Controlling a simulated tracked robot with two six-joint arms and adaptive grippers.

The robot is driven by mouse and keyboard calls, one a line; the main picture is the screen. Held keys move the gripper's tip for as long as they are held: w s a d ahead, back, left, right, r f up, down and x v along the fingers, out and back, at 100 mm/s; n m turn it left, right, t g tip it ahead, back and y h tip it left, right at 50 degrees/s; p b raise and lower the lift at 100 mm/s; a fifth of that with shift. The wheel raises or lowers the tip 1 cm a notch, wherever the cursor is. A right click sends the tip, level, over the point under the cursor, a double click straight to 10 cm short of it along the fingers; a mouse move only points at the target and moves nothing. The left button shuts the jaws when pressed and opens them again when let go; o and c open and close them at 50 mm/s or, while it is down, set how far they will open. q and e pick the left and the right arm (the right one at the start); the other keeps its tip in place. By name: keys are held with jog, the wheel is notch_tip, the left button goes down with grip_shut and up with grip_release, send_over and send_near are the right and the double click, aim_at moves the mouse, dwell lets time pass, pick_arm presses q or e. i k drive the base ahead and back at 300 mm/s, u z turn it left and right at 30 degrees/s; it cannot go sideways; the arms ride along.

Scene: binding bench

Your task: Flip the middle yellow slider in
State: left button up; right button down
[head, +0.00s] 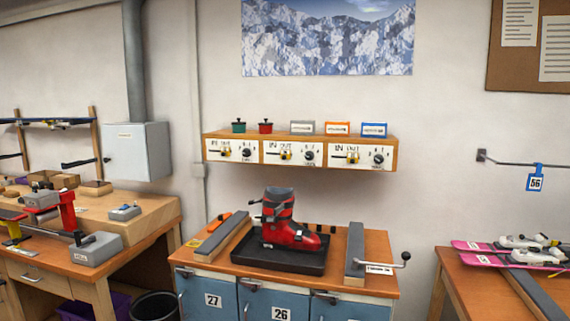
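A wooden wall shelf (300,138) carries three white panels side by side, each lettered IN and OUT. The middle yellow slider (286,155) is on the middle panel (270,153), left of a black knob (309,155). It is too small to tell whether it stands at IN or OUT. A left yellow slider (226,152) and a right yellow slider (351,157) are on the other panels. Neither of my grippers shows in the head view.
Below the shelf, a red and black ski boot (284,235) stands in a black tray (300,267) on a wooden-topped bench (190,258). Small boxes and pots stand on the shelf. The wall directly below the panels is clear. Pink skis (490,258) lie at right.

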aim_at(285, 154)
jog(key=u, duration=0.5)
jog(key=i, duration=1)
